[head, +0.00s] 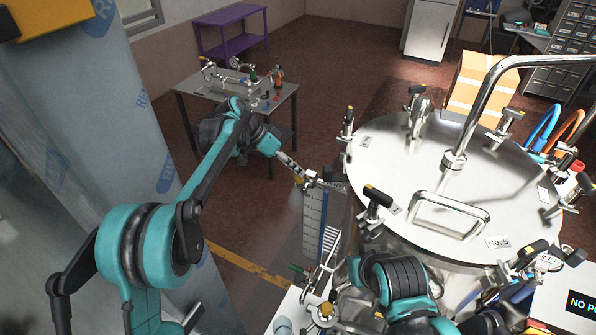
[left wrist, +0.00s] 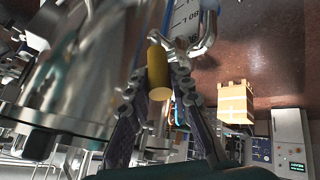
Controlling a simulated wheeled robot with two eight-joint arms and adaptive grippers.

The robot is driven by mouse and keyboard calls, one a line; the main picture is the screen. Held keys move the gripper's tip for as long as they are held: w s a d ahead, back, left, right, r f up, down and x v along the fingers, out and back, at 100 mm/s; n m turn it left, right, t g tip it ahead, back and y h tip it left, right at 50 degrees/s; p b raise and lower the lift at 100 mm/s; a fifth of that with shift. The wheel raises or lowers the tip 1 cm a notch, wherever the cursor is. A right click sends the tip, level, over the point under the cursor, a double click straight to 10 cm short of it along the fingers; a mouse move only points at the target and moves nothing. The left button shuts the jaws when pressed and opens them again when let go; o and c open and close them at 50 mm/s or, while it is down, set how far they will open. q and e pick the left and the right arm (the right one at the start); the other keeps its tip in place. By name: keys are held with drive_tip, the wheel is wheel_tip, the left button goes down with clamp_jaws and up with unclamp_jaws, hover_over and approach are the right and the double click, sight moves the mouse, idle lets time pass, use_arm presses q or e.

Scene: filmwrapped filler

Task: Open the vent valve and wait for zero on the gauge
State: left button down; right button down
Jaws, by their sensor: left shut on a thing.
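My left gripper (head: 297,171) reaches in from the left, beside the big steel vessel. In the left wrist view my left gripper (left wrist: 157,88) has its two fingers on either side of a yellow handle (left wrist: 158,74) and is shut on it. The handle sits by bent steel pipework (left wrist: 205,38); I take it for the vent valve's lever. It shows only as a small yellow spot in the head view (head: 301,181). I cannot make out a gauge reading in either view. My right arm (head: 398,278) is at the lower right; its gripper does not show.
The vessel lid (head: 395,160) has clamps around its rim and a handle on top. A scaled level panel (head: 314,215) stands just below my left gripper. A side table (head: 190,87) with fittings stands behind. A wrapped column (head: 90,90) is at left.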

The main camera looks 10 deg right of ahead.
use_arm(q)
drive_tip(key=c, duration=1.3)
unclamp_jaws()
drive_tip(key=shift+c, duration=0.2)
wheel_tip(320, 180, up, 10)
drive_tip(key=shift+f, duration=0.1)
